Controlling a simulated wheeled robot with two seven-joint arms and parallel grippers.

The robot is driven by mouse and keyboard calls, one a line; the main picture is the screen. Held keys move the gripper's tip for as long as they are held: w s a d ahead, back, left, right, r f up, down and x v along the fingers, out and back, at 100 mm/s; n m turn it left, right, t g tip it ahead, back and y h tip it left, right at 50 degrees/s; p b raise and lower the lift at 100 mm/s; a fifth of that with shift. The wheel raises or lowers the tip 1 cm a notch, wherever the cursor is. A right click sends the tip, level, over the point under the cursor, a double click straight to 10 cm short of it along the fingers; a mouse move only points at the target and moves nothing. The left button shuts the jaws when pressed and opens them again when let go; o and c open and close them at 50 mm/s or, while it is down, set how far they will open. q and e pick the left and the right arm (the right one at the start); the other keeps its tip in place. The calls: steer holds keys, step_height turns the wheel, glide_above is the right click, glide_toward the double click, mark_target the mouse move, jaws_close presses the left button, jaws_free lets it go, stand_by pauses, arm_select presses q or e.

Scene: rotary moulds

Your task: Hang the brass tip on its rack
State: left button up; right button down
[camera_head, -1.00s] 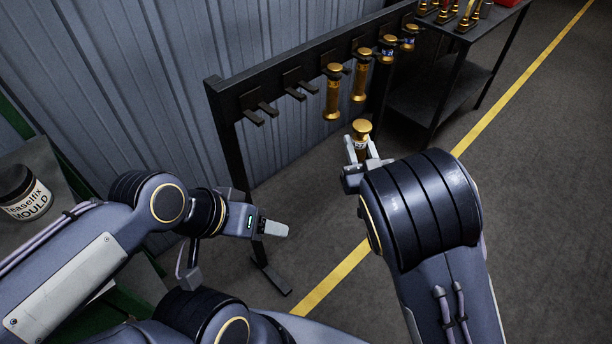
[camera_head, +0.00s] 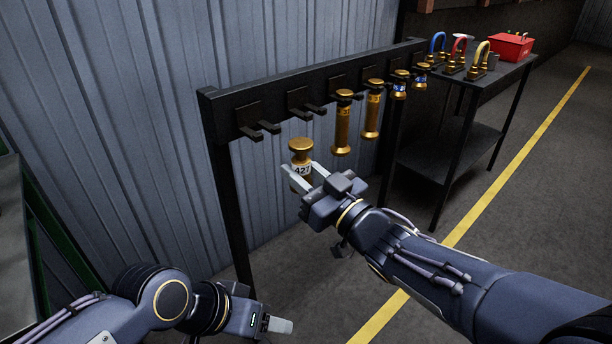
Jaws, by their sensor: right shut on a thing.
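Two long brass tips (camera_head: 342,124) and (camera_head: 372,112) hang further right. My left gripper (camera_head: 280,325) is low in the picture, with its fingers seen side-on.
Two shorter tips with blue bands (camera_head: 399,85) hang near the rack's right end. A dark side table (camera_head: 500,85) there holds coloured shackles (camera_head: 458,50) and a red box (camera_head: 511,46). A corrugated wall (camera_head: 120,130) is close behind the rack. Floor in front is open.

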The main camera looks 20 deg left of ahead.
steer(key=f+p+x, duration=0.2)
steer(key=x, duration=1)
steer(key=shift+w+a+f, duration=0.2)
steer(key=shift+a+f, duration=0.1)
steer(key=shift+a, duration=0.1)
stand_by(0.6)
stand_by(0.4)
stand_by(0.5)
steer(key=shift+d+f+b, duration=0.15)
steer(key=shift+f+b, duration=0.25)
steer(key=shift+b, duration=0.1)
stand_by(0.4)
steer(key=c, duration=1)
jaws_free()
